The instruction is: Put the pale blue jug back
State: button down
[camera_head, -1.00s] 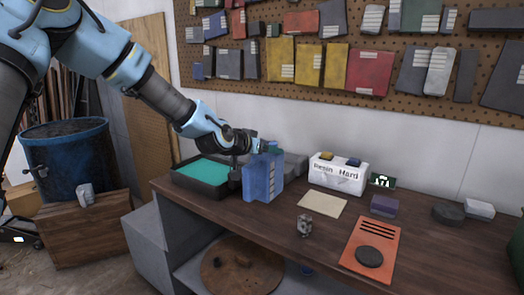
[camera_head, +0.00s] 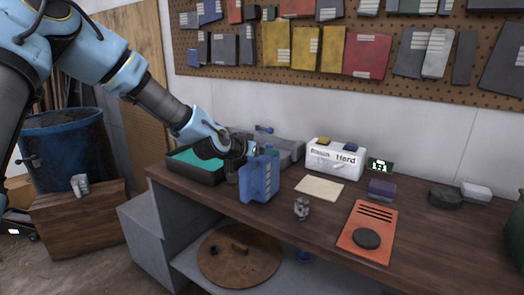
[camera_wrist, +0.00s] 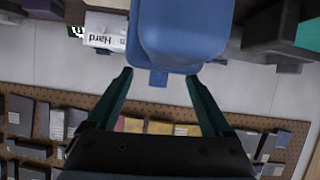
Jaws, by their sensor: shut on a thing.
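The jug (camera_head: 256,181) is a blue, ribbed container and looks upright above the left part of the workbench. I cannot tell whether its base touches the bench top. My gripper (camera_head: 262,152) reaches in from the left at the jug's top and is shut on it. In the wrist view the jug (camera_wrist: 185,30) fills the top middle, with a short blue spout or cap pointing down between my teal fingers (camera_wrist: 158,78). The grip contact itself is not clearly visible.
A dark tray with a teal inside (camera_head: 197,177) stands left of the jug, a grey block (camera_head: 290,152) behind it. A white box (camera_head: 335,158), beige sheet (camera_head: 319,188), small metal part (camera_head: 301,208) and orange plate (camera_head: 367,235) lie to the right. The bench's front edge is close.

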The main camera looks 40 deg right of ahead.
jog(key=shift+f+b, duration=0.55)
grip_release()
jog(key=b+v, duration=0.2)
jog(key=v, duration=0.8)
jog(key=shift+s+a+r, duration=0.1)
jog(key=shift+a+r, duration=0.05)
jog(key=shift+a, duration=0.2)
